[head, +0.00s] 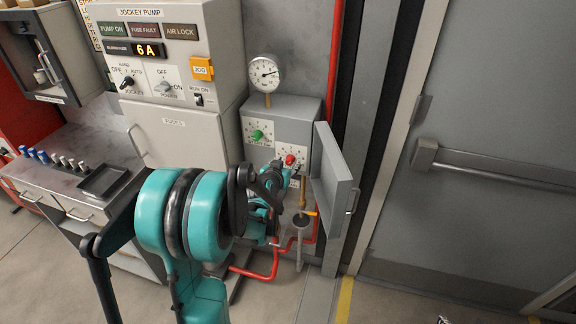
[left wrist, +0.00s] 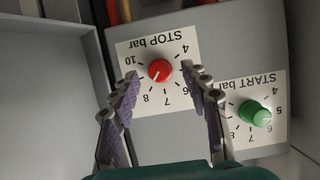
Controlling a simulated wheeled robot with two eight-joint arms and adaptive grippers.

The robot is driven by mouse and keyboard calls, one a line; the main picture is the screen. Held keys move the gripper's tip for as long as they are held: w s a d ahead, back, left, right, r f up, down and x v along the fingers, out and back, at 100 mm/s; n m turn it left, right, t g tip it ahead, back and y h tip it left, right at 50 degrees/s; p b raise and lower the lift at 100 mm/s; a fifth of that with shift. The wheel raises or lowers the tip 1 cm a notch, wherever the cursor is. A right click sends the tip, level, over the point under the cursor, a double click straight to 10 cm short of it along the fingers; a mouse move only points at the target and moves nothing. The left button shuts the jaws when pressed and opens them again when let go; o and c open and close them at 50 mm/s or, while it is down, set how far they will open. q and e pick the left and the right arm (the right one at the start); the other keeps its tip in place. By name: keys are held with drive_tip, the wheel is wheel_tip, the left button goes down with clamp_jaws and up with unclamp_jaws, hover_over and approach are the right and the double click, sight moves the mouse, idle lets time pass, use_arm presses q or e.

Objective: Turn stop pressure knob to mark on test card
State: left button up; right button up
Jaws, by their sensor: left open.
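The red stop pressure knob (left wrist: 160,71) sits on a white dial plate (left wrist: 128,50) marked STOP bar, upside down in the left wrist view. Its white line points to the lower left, on the side between the 8 and the 10. In the head view the red knob (head: 290,160) is on the front of the grey box (head: 290,108). My left gripper (left wrist: 159,74) is open, with one finger on each side of the knob and gaps showing. In the head view its arm partly hides it. I cannot make out a test card.
The green START bar knob (left wrist: 255,113) is close to my left gripper's right finger. The box's open door (head: 335,185) stands right of the knobs. A pressure gauge (head: 263,73) rises above the box. Red pipes (head: 265,275) run below.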

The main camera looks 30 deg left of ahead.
use_arm(q)
drive_tip(key=shift+w+a+f, duration=0.15)
drive_tip(key=shift+w+f, duration=0.05)
drive_tip(key=shift+w, duration=0.35)
clamp_jaws()
drive_tip(key=shift+y, duration=0.3)
drive_tip(key=m, duration=0.1)
drive_tip(key=m+y+b, duration=0.1)
drive_tip(key=shift+d+f+m, duration=0.1)
drive_tip(key=shift+d+m, duration=0.15)
drive_tip(key=shift+m, duration=0.05)
drive_tip(key=shift+d+m+y+b, duration=0.1)
drive_tip(key=shift+m+y+b, duration=0.95)
drive_tip(key=shift+m, duration=0.25)
